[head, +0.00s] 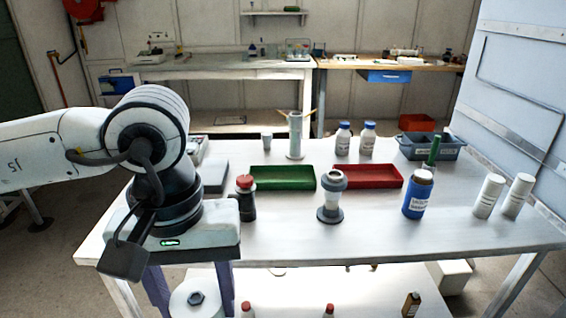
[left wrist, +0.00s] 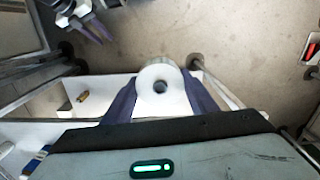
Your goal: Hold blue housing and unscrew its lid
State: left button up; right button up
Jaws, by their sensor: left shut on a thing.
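A blue labelled container (head: 416,198) with a dark cap stands upright on the right part of the white table; it is the blue object closest to the housing. My left gripper (head: 189,303) is in front of the table's near left edge, pointing down and far from that container. Its purple fingers are shut on a white round body (head: 186,304) with a dark centre. The same white body (left wrist: 176,101) shows between the fingers in the left wrist view. The right gripper (left wrist: 97,30) shows partly at that view's top left; its opening is unclear.
On the white table (head: 290,230) stand a black red-capped bottle (head: 247,200), a grey flanged fitting (head: 331,198), a green tray (head: 283,180), a red tray (head: 366,177) and two white bottles (head: 488,197) at right. Small bottles stand on the lower shelf (head: 290,290).

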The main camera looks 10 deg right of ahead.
aim_at(416, 197)
jog(key=z, duration=0.55)
jog(key=i, duration=0.95)
jog(key=z, duration=0.7)
